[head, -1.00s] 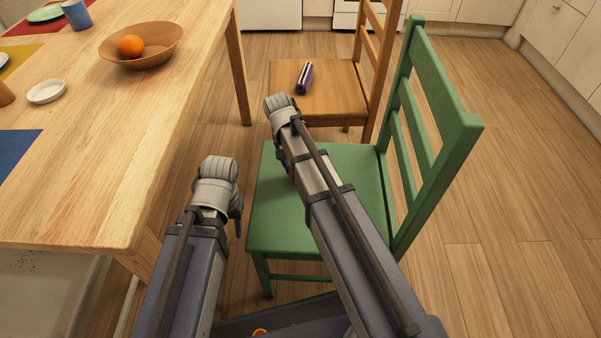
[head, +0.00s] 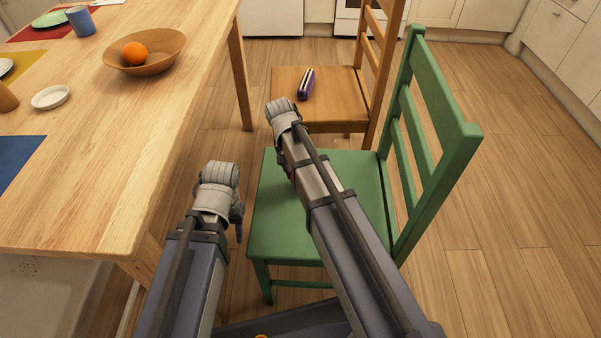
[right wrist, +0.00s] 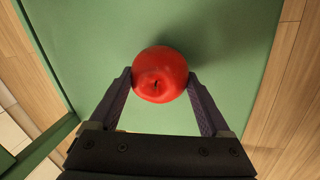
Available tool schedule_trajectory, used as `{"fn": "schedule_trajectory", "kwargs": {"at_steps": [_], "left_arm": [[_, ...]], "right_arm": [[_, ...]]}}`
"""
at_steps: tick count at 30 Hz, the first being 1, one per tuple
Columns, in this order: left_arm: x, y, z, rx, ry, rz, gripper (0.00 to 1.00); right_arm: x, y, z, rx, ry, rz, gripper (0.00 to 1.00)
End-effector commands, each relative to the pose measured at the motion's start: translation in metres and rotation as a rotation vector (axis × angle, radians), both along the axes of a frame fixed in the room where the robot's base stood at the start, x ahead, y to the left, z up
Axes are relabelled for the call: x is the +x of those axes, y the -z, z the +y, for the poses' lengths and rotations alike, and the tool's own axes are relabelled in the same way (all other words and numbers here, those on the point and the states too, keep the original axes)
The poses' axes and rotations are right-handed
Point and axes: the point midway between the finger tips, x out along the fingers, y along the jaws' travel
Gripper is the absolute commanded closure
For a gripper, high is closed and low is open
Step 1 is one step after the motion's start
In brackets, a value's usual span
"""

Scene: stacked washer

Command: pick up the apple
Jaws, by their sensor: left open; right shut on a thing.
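In the right wrist view, the red apple (right wrist: 160,74) is between the two fingers of my right gripper (right wrist: 160,82). The fingers touch its sides and are shut on it. Behind it is the green seat of a chair (right wrist: 95,35), with a soft shadow to the right of the apple. I cannot tell whether the apple rests on the seat or is just above it. In the head view, my right arm hides the apple and gripper almost fully. My left gripper (head: 238,218) shows only in part between the table and the green chair; it is open and empty.
The wooden table (head: 110,170) fills the left, with a bowl (head: 165,65) holding an orange (head: 135,53), a white dish (head: 51,97) and a blue cup (head: 81,21). A wooden chair (head: 335,100) bears a purple object (head: 306,84). The floor (head: 520,200) at right is clear.

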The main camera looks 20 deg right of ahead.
Motion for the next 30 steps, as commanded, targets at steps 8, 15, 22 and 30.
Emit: {"fn": "schedule_trajectory", "kwargs": {"at_steps": [8, 15, 22, 30], "left_arm": [[0.0, -0.039, 0.001, 0.005, -0.006, 0.0, 0.5], [-0.001, -0.077, 0.001, 0.002, -0.01, 0.001, 0.5], [-0.001, -0.094, 0.0, -0.002, -0.011, 0.003, 0.5], [-0.001, -0.093, -0.001, -0.003, -0.011, 0.003, 0.5]], "right_arm": [[0.0, -0.039, 0.0, 0.0, 0.0, 0.0, 0.83], [0.0, -0.077, 0.0, 0.0, 0.0, 0.0, 0.83], [0.0, -0.094, 0.0, 0.0, 0.0, 0.0, 0.83], [0.0, -0.093, 0.0, 0.0, 0.0, 0.0, 0.83]]}}
